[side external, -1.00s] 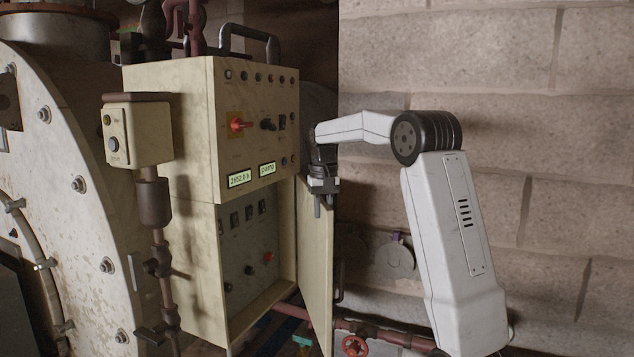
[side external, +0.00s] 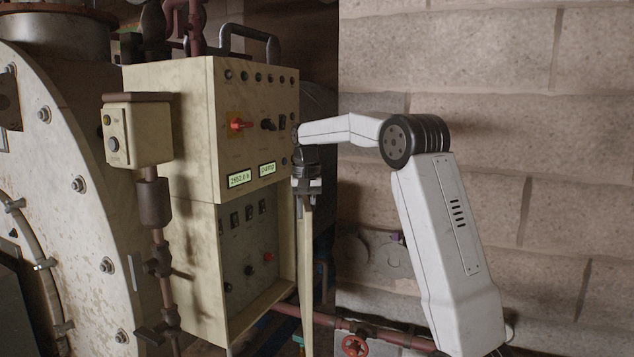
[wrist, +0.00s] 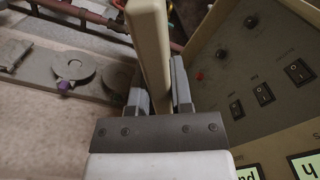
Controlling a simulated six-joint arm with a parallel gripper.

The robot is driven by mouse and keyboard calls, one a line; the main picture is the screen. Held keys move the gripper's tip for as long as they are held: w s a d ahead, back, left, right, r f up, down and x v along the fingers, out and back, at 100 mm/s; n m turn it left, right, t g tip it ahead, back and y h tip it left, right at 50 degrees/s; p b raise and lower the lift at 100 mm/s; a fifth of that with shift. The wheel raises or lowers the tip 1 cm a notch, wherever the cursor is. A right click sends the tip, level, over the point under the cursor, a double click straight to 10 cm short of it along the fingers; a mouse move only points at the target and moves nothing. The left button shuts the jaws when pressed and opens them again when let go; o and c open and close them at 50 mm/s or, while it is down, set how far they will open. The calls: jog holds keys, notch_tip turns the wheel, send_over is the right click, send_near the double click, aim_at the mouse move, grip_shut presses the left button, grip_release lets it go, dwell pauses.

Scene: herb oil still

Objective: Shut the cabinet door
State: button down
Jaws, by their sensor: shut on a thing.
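The cream cabinet (side external: 183,110) stands left of centre in the side view, with its lower compartment (side external: 235,290) open. The cabinet door (side external: 306,275) stands ajar and is seen nearly edge-on, hinged at the right side of the compartment. My gripper (side external: 309,205) points down and is shut on the door's top edge. In the wrist view the door (wrist: 148,45) runs between the two fingers (wrist: 160,98). Switches and knobs inside the compartment show to the right of it.
A reddish pipe (side external: 375,335) with a red valve wheel (side external: 354,346) runs low at the right. A brick wall (side external: 560,180) is behind my arm.

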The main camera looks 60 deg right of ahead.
jog(key=shift+m, duration=0.7)
jog(key=shift+w+a, duration=0.35)
jog(key=shift+w, duration=0.25)
jog(key=shift+w+a, duration=0.3)
jog(key=shift+w, duration=0.35)
jog(key=shift+w+a, duration=0.35)
jog(key=shift+w, duration=0.25)
jog(key=shift+c, duration=2)
grip_release()
jog(key=shift+r, duration=0.1)
notch_tip(320, 180, up, 8)
